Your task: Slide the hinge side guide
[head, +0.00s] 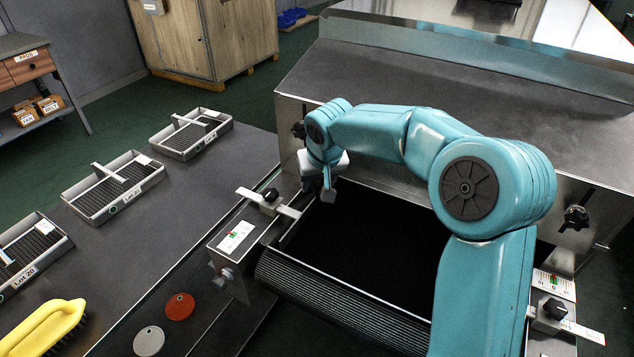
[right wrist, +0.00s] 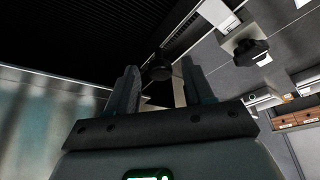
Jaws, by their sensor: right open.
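A side guide (head: 290,235) runs along the left edge of the black belt (head: 365,240); the pictures do not show which guide is the hinge one. Its white cross bar carries a black clamp knob (head: 270,196), beside a scale plate with red and green marks (head: 235,237). My right gripper (head: 328,194) hangs over the belt's far left corner, right of that knob. In the right wrist view its jaws (right wrist: 160,78) are open, with a dark round knob (right wrist: 159,68) showing between them; contact cannot be told. My left gripper is out of view.
The steel dryer housing (head: 450,110) rises behind. Lot trays (head: 112,188), a yellow brush (head: 42,326) and two discs (head: 180,306) lie on the left table.

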